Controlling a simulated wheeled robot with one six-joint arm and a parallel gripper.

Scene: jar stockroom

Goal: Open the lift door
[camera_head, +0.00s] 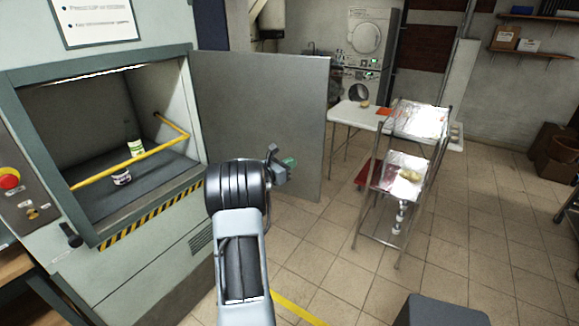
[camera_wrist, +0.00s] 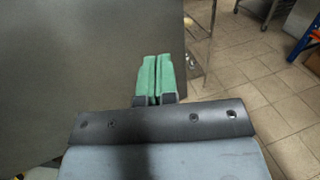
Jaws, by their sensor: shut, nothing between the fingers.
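The lift door (camera_head: 262,110) is a flat grey panel. It stands swung wide open to the right of the lift opening. The lift compartment (camera_head: 60,160) is lit, with a yellow bar across its front and two small jars inside, one with a green label (camera_head: 135,147) and one white with a dark top (camera_head: 121,176). My gripper (camera_head: 289,162) is in front of the door's right part, its green fingers shut and empty. In the wrist view the green fingers (camera_wrist: 155,75) lie together, with the grey door (camera_wrist: 85,75) filling the left. Whether they touch the door cannot be told.
A metal two-tier cart (camera_head: 385,187) stands right of the door, with a white table (camera_head: 345,112) behind it. A control panel with a red button (camera_head: 9,180) is at the lift's left. Tiled floor (camera_head: 480,220) is open to the right.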

